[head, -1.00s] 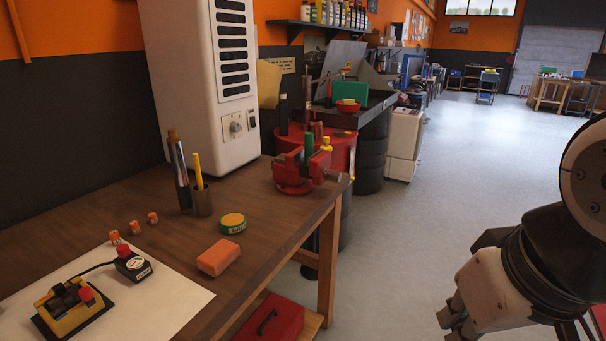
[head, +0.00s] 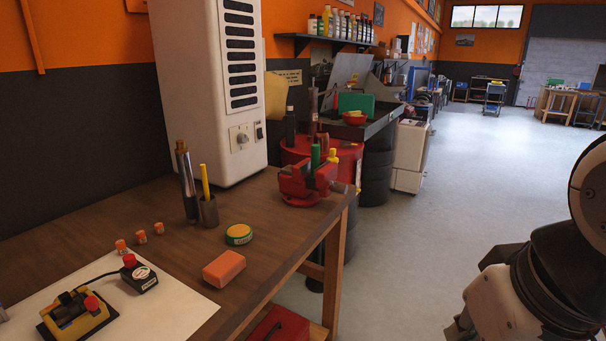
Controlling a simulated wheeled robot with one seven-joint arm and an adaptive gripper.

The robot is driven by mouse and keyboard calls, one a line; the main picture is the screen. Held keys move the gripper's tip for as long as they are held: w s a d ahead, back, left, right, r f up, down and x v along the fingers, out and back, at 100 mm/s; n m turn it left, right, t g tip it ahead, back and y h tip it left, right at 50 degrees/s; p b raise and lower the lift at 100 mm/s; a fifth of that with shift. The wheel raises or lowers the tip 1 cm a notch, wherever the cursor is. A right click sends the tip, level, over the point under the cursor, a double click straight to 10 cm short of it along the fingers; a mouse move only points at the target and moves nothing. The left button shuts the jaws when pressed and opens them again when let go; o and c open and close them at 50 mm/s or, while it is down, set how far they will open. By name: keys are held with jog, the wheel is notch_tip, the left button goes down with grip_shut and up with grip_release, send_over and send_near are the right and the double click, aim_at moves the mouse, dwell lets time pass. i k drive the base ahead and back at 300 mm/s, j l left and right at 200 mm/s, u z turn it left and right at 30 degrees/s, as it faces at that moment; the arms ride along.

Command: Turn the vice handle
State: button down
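A red bench vice (head: 304,184) sits at the far right corner of the wooden workbench (head: 265,240). Its handle is too small to make out clearly at this distance. Green and yellow objects show at the vice, and I cannot tell whether they stand in it or behind it. My gripper (head: 458,334) is at the bottom right, mostly cut off by the frame edge. It is over the floor, to the right of the bench and well apart from the vice. I cannot see its fingertips clearly.
An orange block (head: 224,268), a round green-yellow tin (head: 239,234), a metal cup (head: 208,211) and a yellow-black device (head: 76,315) are on the bench. A white heater-like cabinet (head: 195,90) stands at its back. A red drum (head: 345,160) is behind the vice. Floor (head: 420,240) to the right is clear.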

aim_at(340, 188)
jog(key=i+l+u, duration=0.15)
jog(key=i+u, duration=0.15)
jog(key=i+l+u, duration=0.3)
jog(key=i, duration=0.2)
